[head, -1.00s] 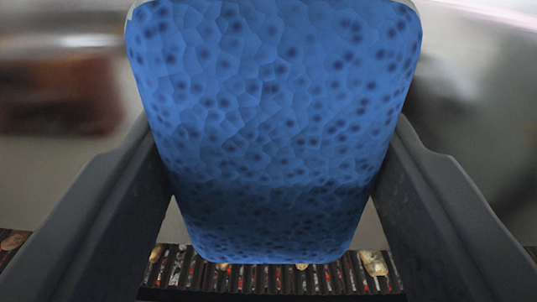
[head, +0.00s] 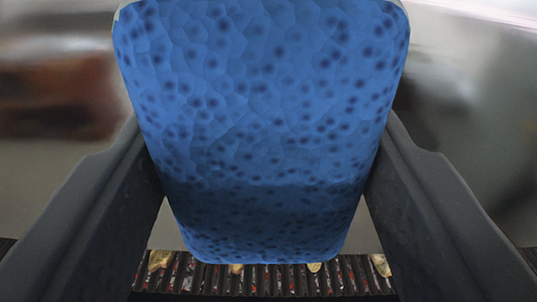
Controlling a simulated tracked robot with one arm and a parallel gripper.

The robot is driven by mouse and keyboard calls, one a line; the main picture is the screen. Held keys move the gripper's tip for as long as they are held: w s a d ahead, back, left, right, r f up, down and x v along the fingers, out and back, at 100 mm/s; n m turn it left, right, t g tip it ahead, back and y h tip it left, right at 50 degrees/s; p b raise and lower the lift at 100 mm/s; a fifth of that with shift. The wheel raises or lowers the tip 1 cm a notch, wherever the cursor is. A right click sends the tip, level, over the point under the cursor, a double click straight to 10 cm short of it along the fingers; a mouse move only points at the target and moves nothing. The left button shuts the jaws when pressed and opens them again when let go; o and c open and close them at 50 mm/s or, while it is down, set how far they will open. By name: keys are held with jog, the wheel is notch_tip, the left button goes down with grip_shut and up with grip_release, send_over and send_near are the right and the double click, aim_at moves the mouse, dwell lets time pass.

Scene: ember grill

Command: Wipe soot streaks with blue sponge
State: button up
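The blue sponge (head: 262,120) fills the upper middle of the head view, with darker blue spots and a pale edge at its top corners. My gripper (head: 265,195) has a dark grey finger on each side of the sponge, pressed to its left and right edges. The sponge is held up in front of the camera, above the level of the grill. No soot streaks can be made out; the sponge covers the middle of the view.
A dark slatted grill grate (head: 270,280) with red glow between its bars runs along the bottom. Several pale yellowish food pieces (head: 159,260) lie on it. The background is blurred: a reddish-brown shape (head: 60,98) at left and grey metallic surfaces at right.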

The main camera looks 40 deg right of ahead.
jog(key=shift+f, duration=0.2)
jog(key=shift+s+a+b, duration=0.2)
jog(key=shift+a+b, duration=0.1)
jog(key=shift+b, duration=0.15)
jog(key=shift+b+v, duration=1.2)
jog(key=shift+v, duration=1.35)
jog(key=shift+s, duration=0.15)
jog(key=shift+b+v, duration=0.75)
jog(key=shift+v, duration=0.55)
